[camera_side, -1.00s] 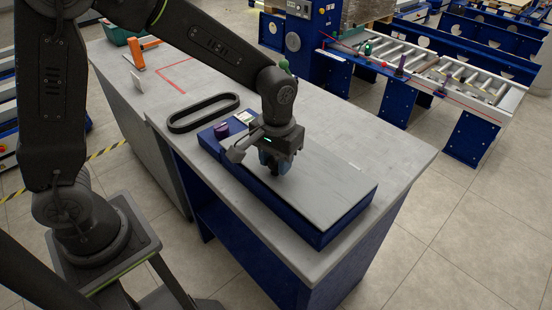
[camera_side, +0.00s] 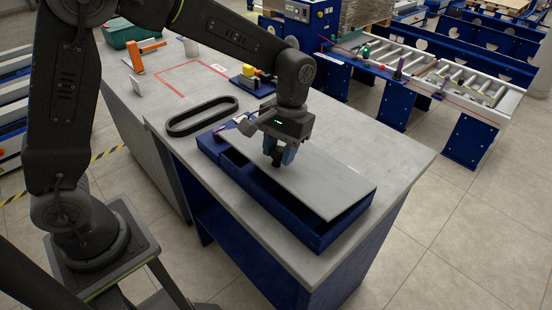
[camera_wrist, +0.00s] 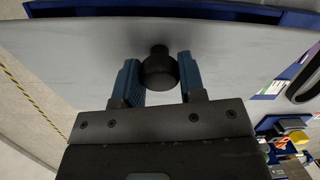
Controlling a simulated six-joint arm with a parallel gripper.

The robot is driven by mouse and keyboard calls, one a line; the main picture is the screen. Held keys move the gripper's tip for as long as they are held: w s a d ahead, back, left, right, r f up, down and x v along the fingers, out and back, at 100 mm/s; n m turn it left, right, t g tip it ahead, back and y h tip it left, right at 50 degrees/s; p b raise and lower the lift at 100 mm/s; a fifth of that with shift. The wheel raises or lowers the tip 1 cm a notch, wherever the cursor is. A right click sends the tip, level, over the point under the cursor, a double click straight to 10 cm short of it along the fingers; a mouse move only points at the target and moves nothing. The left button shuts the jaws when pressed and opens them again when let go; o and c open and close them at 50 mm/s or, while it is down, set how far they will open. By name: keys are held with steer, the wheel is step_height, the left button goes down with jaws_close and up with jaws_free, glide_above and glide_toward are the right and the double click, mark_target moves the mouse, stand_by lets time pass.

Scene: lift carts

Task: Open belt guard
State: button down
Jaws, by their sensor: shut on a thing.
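The belt guard is a long blue box (camera_side: 262,204) with a flat grey lid (camera_side: 330,185) on the workbench. The lid sits tilted, its near long edge lifted off the box, and a dark gap shows along that side. My gripper (camera_side: 280,154) is above the lid near its near edge, shut on a black knob. In the wrist view the black knob (camera_wrist: 159,71) is between the two blue fingers, and the grey lid (camera_wrist: 85,50) fills the background. Most of the box's inside is hidden by the lid and gripper.
A black belt loop (camera_side: 202,115) lies on the bench left of the box. A small blue-based yellow and red device (camera_side: 254,80) stands behind. A green bin (camera_side: 132,31) and an orange tool (camera_side: 148,47) are at the far left. The bench's right part is clear.

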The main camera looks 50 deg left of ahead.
steer(key=w+r, duration=0.1)
steer(key=r, duration=0.1)
steer(key=w+r, duration=0.2)
steer(key=shift+w+r, duration=0.1)
steer(key=shift+w, duration=0.15)
steer(key=w+r, duration=0.3)
steer(key=w, duration=0.6)
steer(key=shift+r+g, duration=0.25)
steer(key=shift+g, duration=0.05)
steer(key=shift+d, duration=0.1)
steer(key=c, duration=0.7)
jaws_free()
steer(key=shift+c, duration=0.2)
steer(key=shift+o, duration=0.2)
